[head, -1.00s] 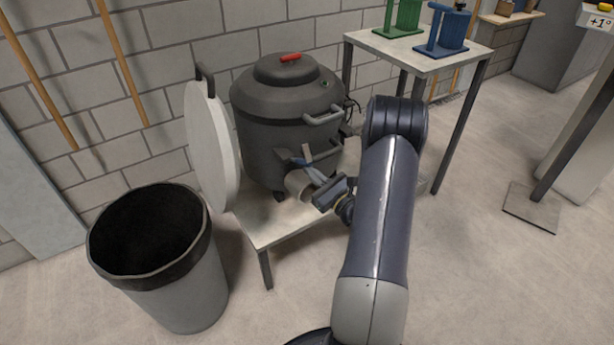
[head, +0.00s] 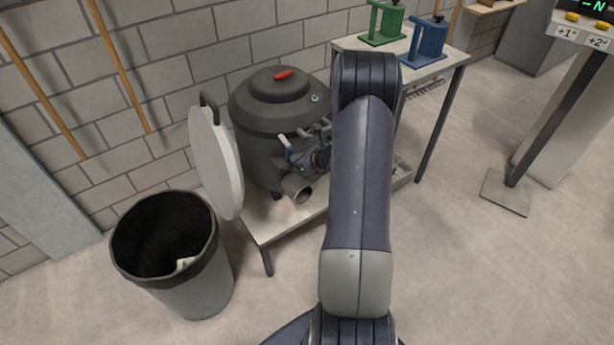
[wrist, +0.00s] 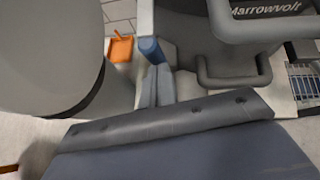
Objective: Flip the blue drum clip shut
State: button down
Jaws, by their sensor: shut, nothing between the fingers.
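The dark drum (head: 262,115) with a red-handled lid stands on a low table by the wall. A small upright lever with a blue side (head: 286,144), which looks like the drum clip, stands at its front, above a short grey pipe mouth. My gripper (head: 300,164) is just right of this lever, low at the drum's front, partly hidden behind my arm. In the wrist view my gripper (wrist: 155,85) is shut and empty, its fingers close to a blue rounded piece (wrist: 150,48), apparently the clip. I cannot tell whether they touch.
A round pale lid-like disc (head: 212,165) leans left of the drum. A bin (head: 185,280) with a pale scrap inside stands front left. Side handles of the drum (wrist: 235,70) are close right of the fingers. Green and blue devices stand on the table behind.

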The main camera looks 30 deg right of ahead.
jog(key=w+p, duration=0.1)
jog(key=w+r+g+p, duration=0.1)
jog(key=shift+a+p, duration=0.1)
jog(key=shift+p, duration=0.2)
jog(key=shift+w+r, duration=0.15)
jog(key=shift+w, duration=0.05)
dwell(0.5)
